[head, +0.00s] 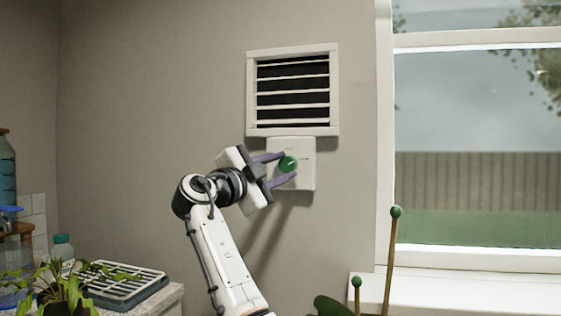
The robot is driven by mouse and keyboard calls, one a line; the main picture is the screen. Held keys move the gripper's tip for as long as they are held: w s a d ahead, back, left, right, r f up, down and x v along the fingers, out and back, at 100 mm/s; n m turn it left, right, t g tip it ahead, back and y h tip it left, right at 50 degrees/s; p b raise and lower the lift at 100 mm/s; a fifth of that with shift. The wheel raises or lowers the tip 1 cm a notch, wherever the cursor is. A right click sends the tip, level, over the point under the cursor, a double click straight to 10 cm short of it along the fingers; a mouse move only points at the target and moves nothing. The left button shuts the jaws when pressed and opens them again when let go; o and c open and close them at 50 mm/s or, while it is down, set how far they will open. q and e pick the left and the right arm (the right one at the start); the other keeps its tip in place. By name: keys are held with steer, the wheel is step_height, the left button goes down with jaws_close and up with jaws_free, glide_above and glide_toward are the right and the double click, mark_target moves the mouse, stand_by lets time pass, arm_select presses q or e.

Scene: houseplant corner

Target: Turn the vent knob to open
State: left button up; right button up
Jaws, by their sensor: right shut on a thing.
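The vent knob (288,164) is a small green knob on a white plate (306,178) fixed to the wall. Faint marks show on the plate, too small to read. The vent (293,132) is a white frame with dark gaps between its slats, just above the plate. My right gripper (283,168) reaches up from below, and its purple fingers are shut on the knob, one above and one below. Part of the plate's left side is hidden by the gripper. My left gripper is not in view.
A window (478,255) with a white sill is at the right. Green-tipped stakes (391,245) stand in front of it. A leafy plant (65,290), a slatted tray (150,288) and bottles (62,247) are at the lower left. The wall around the vent is clear.

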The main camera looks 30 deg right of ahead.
steer(key=shift+m, duration=0.5)
steer(key=o, duration=1)
steer(key=shift+o, duration=0.2)
steer(key=shift+a, duration=0.1)
steer(key=v, duration=1)
steer(key=shift+r, duration=0.2)
